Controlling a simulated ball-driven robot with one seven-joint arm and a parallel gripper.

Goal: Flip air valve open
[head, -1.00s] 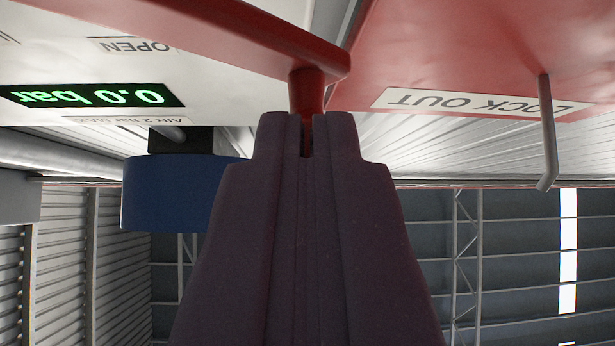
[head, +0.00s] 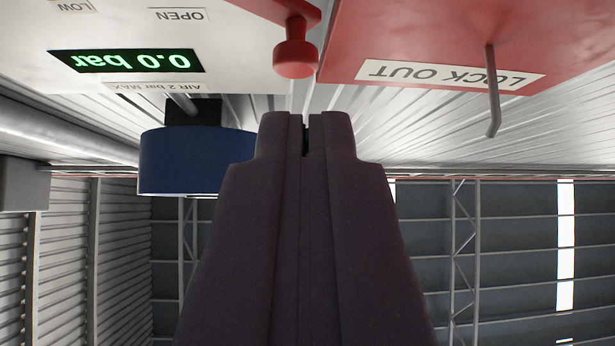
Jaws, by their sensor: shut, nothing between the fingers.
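The picture is upside down. The red air valve lever (head: 267,8) shows at the top edge, with its round red knob (head: 295,58) at its end. Most of the lever is cut off by the frame. My dark gripper (head: 305,120) is shut and empty, its tips just below the knob in the picture and apart from it.
A red LOCK OUT board (head: 420,30) with a grey hook (head: 492,95) is right of the knob. A blue cylinder (head: 190,162) hangs left of my gripper. A grey pipe (head: 50,130) runs at the left. Open space shows at lower right.

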